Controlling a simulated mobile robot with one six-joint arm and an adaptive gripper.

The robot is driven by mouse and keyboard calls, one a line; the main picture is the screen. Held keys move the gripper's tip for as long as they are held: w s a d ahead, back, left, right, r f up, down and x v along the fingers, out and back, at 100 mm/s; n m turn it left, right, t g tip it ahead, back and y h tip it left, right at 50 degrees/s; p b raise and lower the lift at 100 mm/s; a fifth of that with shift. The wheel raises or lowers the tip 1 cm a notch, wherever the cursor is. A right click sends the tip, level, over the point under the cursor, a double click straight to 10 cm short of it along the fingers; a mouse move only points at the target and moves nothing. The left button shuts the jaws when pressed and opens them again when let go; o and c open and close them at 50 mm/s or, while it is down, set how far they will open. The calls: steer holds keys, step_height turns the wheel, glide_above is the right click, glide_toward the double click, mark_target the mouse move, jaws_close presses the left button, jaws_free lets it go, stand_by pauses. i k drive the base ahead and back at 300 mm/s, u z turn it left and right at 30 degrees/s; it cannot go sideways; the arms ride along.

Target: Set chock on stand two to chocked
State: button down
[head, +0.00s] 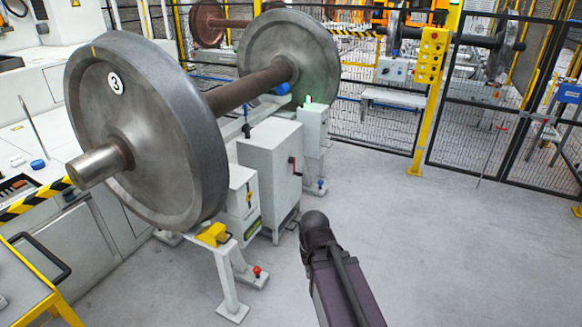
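A yellow chock (213,234) sits on top of a light grey stand (226,275), at the lower edge of the near wheel (150,140). Whether it touches the wheel is too small to tell. The wheel carries a round label with a 3 and is joined by a brown axle (245,90) to a far wheel (290,55). No label naming stand two is readable. My dark arm reaches up from the bottom, right of the stand. My gripper does not show.
Beside the stand are a grey cabinet (270,165) with a red handle, a red knob (257,270) low down, and a green lamp (308,100). A yellow-framed cart (28,290) is lower left. Mesh fencing (375,110) closes the back. The floor at right is clear.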

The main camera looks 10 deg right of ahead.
mark_target(215, 235)
steer(key=i, duration=1.05)
steer(key=z, duration=0.25)
